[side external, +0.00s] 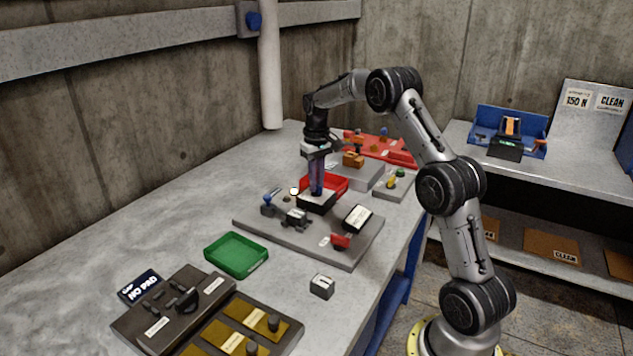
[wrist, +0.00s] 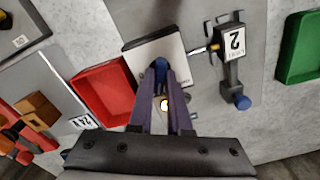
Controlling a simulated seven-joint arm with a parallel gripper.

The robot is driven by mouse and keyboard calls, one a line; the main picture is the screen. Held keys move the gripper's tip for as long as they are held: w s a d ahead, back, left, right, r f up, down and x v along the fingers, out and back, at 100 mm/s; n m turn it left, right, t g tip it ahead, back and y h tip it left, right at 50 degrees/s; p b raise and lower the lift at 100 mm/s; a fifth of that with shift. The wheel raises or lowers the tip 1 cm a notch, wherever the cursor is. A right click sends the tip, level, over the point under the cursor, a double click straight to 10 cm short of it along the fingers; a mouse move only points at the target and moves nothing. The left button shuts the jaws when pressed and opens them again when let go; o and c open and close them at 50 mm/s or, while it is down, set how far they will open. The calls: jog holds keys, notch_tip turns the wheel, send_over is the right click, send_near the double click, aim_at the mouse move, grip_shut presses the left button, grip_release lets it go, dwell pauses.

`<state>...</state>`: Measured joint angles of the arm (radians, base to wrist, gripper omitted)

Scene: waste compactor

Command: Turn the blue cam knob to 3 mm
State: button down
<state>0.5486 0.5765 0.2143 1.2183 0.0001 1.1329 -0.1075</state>
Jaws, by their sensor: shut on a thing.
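My gripper (side external: 316,188) points straight down over a small dark block with a pale top (side external: 318,203) on the grey fixture plate (side external: 345,250). In the wrist view my gripper (wrist: 161,80) has its two purple fingers shut on the blue cam knob (wrist: 161,66), which stands by the edge of the block's pale plate (wrist: 152,50). The fingers hide most of the knob, so its pointer and any mm marks cannot be read.
A lever with a blue ball (wrist: 242,102) and a block marked 2 (wrist: 234,43) stand beside the knob. A red tray (wrist: 103,92) and a green tray (side external: 236,255) are nearby. A small loose block (side external: 322,286) sits at the table's front.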

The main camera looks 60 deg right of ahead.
jog(key=shift+r+n, duration=0.1)
jog(key=shift+n, duration=0.4)
jog(key=c, duration=0.9)
grip_release()
jog(key=shift+o, duration=0.2)
notch_tip(320, 180, up, 14)
